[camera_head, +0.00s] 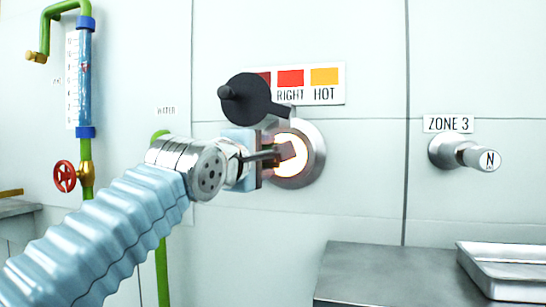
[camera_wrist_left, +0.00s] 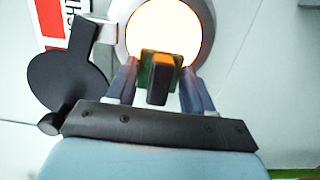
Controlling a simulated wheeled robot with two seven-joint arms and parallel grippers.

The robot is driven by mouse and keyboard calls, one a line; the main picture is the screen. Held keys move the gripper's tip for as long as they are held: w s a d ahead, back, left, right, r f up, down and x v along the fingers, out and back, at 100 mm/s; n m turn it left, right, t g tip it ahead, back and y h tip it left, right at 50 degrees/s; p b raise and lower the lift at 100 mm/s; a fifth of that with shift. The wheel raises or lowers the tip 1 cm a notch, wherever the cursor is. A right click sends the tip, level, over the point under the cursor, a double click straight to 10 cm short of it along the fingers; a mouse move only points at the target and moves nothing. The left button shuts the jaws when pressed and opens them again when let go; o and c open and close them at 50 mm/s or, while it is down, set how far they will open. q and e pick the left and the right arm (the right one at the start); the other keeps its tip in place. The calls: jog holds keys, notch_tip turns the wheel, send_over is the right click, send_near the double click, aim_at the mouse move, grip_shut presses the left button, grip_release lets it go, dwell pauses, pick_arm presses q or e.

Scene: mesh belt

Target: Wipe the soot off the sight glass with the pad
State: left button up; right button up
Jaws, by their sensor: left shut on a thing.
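The sight glass (camera_head: 291,168) is a round, brightly glowing window in a metal ring on the wall. It also shows at the top of the left wrist view (camera_wrist_left: 163,22). Its black round cover (camera_head: 240,97) is swung aside to the upper left. My left gripper (camera_head: 272,156) is shut on the pad (camera_wrist_left: 146,72), a dark green block with a black grip. The pad is in front of the glass, over its lower part in the wrist view; I cannot tell if it touches. The visible glass looks bright, and no soot is clear on it. My right gripper is not in view.
A colour sign (camera_head: 322,84) is above the glass. A knob marked N (camera_head: 478,158) sticks out under the ZONE 3 label at the right. A metal bench (camera_head: 385,272) with a tray (camera_head: 505,268) is below right. A gauge pipe with a red valve wheel (camera_head: 64,176) is at the left.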

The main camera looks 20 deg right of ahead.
pick_arm(q)
jog(key=b+v, duration=0.4)
jog(key=v, duration=0.2)
jog(key=shift+s+d, duration=0.25)
jog(key=shift+s, duration=0.05)
dwell(0.3)
jog(key=shift+b+v, duration=0.75)
jog(key=shift+v, duration=0.75)
jog(key=shift+d, duration=0.2)
